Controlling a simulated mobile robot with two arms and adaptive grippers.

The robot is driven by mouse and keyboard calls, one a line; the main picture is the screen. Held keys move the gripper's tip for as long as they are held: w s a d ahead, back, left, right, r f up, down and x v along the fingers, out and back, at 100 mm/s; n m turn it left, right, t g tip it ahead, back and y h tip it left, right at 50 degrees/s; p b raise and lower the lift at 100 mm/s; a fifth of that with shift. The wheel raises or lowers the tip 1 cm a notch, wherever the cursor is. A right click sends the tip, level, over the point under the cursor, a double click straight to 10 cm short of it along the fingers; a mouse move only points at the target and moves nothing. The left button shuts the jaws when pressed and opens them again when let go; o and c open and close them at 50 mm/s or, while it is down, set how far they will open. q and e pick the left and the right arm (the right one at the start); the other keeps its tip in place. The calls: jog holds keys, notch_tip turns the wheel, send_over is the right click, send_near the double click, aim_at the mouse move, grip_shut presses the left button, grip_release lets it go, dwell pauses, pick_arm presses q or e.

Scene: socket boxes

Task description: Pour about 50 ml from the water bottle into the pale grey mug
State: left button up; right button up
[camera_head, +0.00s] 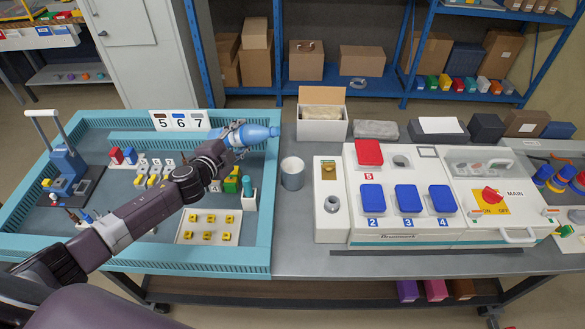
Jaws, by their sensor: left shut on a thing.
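The water bottle (257,134) is light blue and tipped well over, nearly level in the picture, with its narrow end to the right. My left gripper (237,137) is shut around its body, above the right part of the teal-edged tray. The pale grey mug (292,178) stands upright on the grey table, just right of the tray. The bottle's narrow end is above and slightly left of the mug in the picture; a gap shows between them. I cannot see any water stream or the level in the mug. My right gripper is out of view.
The teal-edged tray (262,225) holds small coloured parts and a teal cylinder (247,186). An open box (322,128) stands behind the mug. A white panel with blue and red covers (372,198) is to its right. Bare table (290,225) lies in front of the mug.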

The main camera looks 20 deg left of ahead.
pick_arm(q)
jog(key=shift+d+r+n+h, duration=0.3)
jog(key=shift+d+n, duration=0.1)
jog(key=shift+n, duration=0.1)
jog(key=shift+f, duration=0.1)
dwell(1.3)
